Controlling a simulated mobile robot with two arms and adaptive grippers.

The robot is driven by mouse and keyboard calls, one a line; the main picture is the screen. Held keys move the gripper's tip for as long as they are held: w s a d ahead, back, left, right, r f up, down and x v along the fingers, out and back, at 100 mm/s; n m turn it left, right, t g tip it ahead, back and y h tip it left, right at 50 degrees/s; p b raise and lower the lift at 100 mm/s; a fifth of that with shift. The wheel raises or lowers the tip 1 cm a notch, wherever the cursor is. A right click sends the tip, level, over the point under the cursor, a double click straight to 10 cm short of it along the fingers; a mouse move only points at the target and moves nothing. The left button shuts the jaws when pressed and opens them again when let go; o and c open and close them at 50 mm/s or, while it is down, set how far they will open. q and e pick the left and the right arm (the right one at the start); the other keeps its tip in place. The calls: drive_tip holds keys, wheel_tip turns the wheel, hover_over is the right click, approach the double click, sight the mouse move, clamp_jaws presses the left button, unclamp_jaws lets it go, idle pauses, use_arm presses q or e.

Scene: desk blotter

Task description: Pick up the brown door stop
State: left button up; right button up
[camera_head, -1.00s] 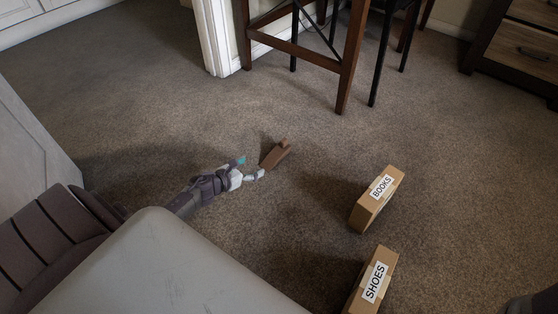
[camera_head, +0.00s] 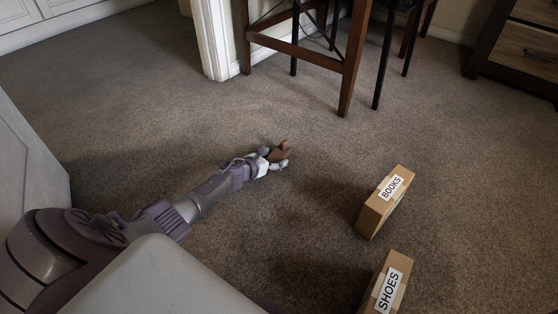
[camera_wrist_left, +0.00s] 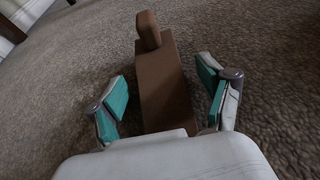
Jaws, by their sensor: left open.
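The brown door stop (camera_head: 281,154) lies on the carpet, a wedge with a small upright knob at its far end. In the left wrist view the door stop (camera_wrist_left: 163,85) is between the two teal-padded fingers, with the knob pointing away from me. My left gripper (camera_head: 275,158) is open around it, and it also shows in the left wrist view (camera_wrist_left: 162,98). Gaps of carpet show between each finger pad and the door stop. The near end of the door stop is hidden behind the gripper's pale body. My right gripper is not in view.
A cardboard box marked BOOKS (camera_head: 385,202) and one marked SHOES (camera_head: 387,285) stand to the right. Wooden stool legs (camera_head: 351,62) stand at the back, with a dark dresser (camera_head: 519,50) at the far right. The carpet between is clear.

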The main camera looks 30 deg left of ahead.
use_arm(q)
drive_tip(key=shift+w, duration=0.25)
drive_tip(key=c, duration=1.3)
